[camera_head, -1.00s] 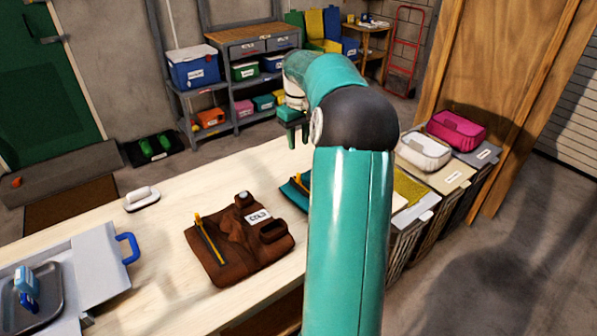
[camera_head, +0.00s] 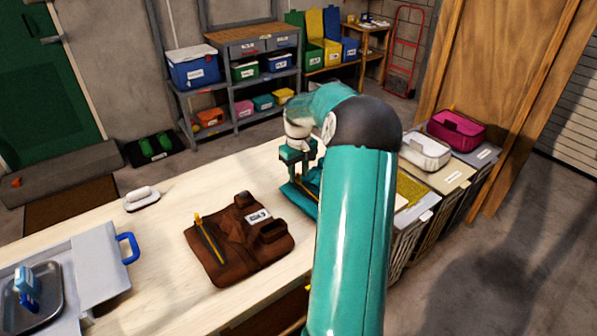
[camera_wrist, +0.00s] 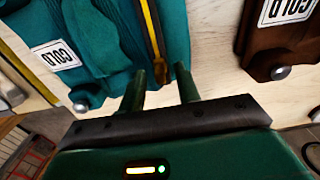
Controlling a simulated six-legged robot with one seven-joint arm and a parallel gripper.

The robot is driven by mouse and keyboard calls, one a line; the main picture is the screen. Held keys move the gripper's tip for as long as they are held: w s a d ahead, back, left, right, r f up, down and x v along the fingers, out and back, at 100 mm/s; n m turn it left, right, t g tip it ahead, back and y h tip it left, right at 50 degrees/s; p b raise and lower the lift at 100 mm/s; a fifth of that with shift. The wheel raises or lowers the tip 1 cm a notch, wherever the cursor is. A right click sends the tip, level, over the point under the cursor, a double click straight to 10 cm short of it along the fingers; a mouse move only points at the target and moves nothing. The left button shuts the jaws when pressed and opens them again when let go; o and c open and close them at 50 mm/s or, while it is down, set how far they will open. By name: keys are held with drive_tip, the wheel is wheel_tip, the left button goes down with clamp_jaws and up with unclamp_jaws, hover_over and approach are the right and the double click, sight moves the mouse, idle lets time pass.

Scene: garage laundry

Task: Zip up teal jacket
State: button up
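The teal jacket (camera_head: 299,199) lies on the pale worktop, mostly hidden behind my arm in the head view. In the wrist view the teal jacket (camera_wrist: 105,30) fills the upper left, with a white COLD label. Its yellow and dark zipper (camera_wrist: 153,38) runs down to an edge close to my fingertips. My gripper (camera_head: 299,174) is above the jacket in the head view.
A brown jacket (camera_head: 240,240) with its own yellow zipper lies left of the teal one. A white brush-like item (camera_head: 141,198) and a grey case with a blue handle (camera_head: 128,248) are further left. Hampers (camera_head: 415,220) stand at the worktop's right end.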

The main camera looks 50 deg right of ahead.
clamp_jaws()
drive_tip(key=shift+w+d, duration=0.15)
drive_tip(key=shift+w, duration=0.55)
drive_tip(key=shift+w+d, duration=0.15)
drive_tip(key=shift+w, duration=0.5)
unclamp_jaws()
drive_tip(key=shift+s, duration=0.1)
drive_tip(key=shift+r, duration=0.1)
wheel_tip(320, 180, up, 14)
drive_tip(key=shift+f, duration=0.2)
